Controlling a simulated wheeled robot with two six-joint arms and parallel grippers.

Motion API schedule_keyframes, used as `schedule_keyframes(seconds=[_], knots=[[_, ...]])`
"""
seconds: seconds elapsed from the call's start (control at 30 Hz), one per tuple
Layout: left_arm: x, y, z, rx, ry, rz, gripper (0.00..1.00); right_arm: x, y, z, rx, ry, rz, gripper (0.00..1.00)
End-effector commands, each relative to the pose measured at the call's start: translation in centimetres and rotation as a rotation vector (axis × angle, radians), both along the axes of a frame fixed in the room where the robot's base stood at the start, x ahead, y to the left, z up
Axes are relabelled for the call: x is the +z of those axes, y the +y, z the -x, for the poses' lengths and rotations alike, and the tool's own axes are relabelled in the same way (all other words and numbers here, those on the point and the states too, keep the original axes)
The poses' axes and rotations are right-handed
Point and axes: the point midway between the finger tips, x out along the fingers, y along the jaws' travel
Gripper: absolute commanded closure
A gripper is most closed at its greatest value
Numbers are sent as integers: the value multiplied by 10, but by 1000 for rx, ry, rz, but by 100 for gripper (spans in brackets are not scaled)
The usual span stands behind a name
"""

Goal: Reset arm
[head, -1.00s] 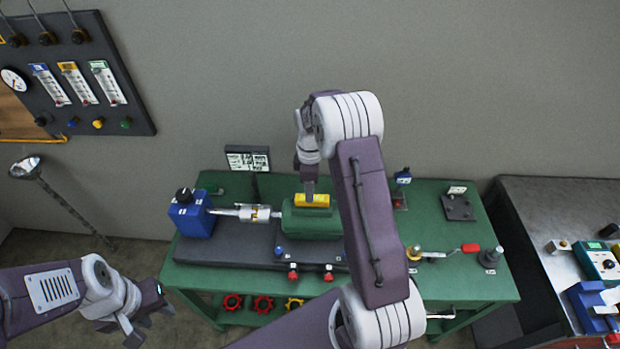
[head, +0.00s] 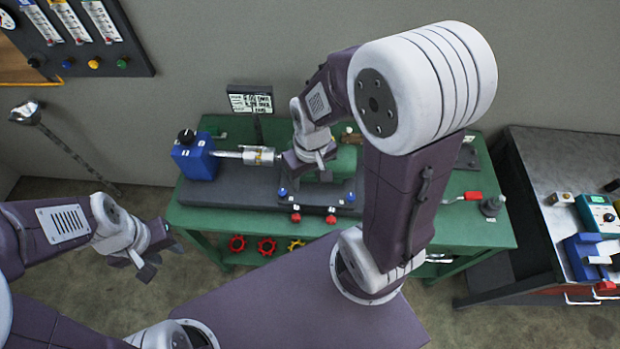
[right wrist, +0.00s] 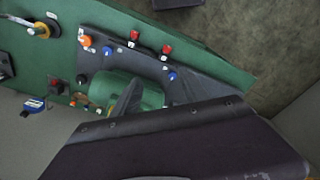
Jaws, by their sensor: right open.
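My right gripper (head: 306,178) is open above the green table (head: 262,224), in front of a green machine body (head: 346,160). The arm hides much of this machine. The right wrist view looks down on the green body (right wrist: 150,97) past a dark gripper part that fills the lower picture. I see nothing held between the right fingers. My left gripper (head: 164,260) hangs at the left, off the table, with its fingers apart and empty.
A blue box (head: 194,160) with a silver shaft (head: 258,156) stands left on the dark base (head: 228,196). A grey bench (head: 560,165) stands at the right. The floor left of the table is clear.

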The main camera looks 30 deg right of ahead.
Motion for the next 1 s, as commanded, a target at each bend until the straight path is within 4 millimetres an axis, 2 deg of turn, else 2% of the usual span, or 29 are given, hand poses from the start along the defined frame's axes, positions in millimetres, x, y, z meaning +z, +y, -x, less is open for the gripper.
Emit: schedule_keyframes(seconds=[0.03,0.1,0.4,0.47,0.7,0.73,1.0], knots=[[0,0,0,0,0,0,64,-3,4,13,-47,-3,-6,48],[0,0,0,0,0,0,64,-6,6,23,-98,-8,-13,48],[-3,0,0,0,0,0,64,-10,6,26,-118,-6,-15,48],[-12,0,0,0,0,0,64,-20,6,26,-117,-6,-14,48],[-94,0,0,0,1,0,64,-102,6,25,-116,-5,-14,48],[-100,0,0,0,1,0,64,-107,6,25,-116,-5,-14,48],[-92,0,0,0,0,0,64,-99,6,25,-116,-5,-14,48]])
